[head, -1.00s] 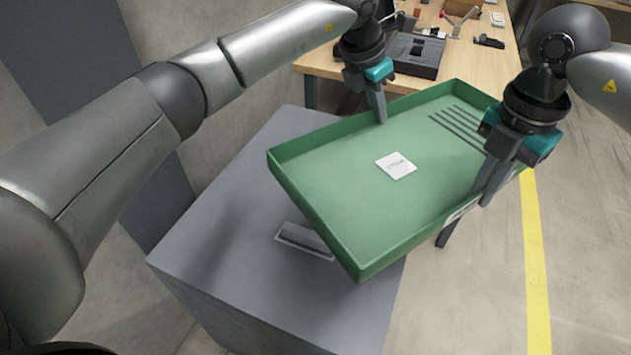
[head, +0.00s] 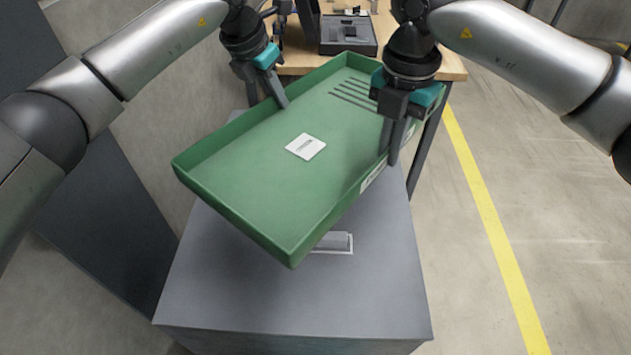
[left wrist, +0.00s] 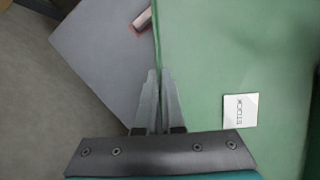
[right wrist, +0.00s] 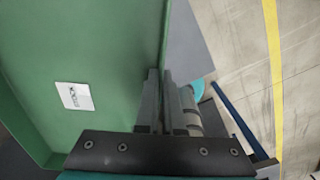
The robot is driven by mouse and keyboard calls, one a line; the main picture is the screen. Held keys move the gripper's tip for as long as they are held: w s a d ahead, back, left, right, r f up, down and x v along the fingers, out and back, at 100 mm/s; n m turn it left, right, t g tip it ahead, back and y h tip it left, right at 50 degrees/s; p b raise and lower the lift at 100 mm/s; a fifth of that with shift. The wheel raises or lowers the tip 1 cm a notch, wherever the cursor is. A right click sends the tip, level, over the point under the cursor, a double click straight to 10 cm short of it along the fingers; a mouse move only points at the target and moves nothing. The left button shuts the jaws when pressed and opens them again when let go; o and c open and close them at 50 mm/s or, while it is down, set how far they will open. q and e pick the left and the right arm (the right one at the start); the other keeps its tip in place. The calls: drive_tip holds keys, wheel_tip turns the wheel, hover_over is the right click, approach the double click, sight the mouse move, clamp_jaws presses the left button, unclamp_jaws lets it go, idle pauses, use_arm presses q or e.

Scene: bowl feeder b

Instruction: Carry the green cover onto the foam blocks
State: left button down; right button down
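The green cover (head: 260,180), a shallow tray shape with raised rims, several dark slots and a white label (head: 305,146), hangs tilted in the head view above a grey cabinet. My left gripper (head: 279,97) pinches its far-left long rim; the left wrist view shows the fingers (left wrist: 158,100) on either side of that rim. My right gripper (head: 396,150) pinches the opposite rim; its fingers (right wrist: 160,100) straddle it in the right wrist view. I cannot make out any foam blocks in these frames.
The grey cabinet (head: 290,300) has a pale recessed fitting (head: 335,243) on top, partly hidden by the cover. A wooden workbench (head: 445,62) with a dark box (head: 347,38) stands behind. Open floor with a yellow line (head: 490,215) lies to the right.

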drive_tip(key=shift+a, duration=0.45)
use_arm(q)
drive_tip(key=shift+a+r, duration=0.15)
drive_tip(key=shift+a, duration=0.25)
use_arm(e)
drive_tip(key=shift+d, duration=0.1)
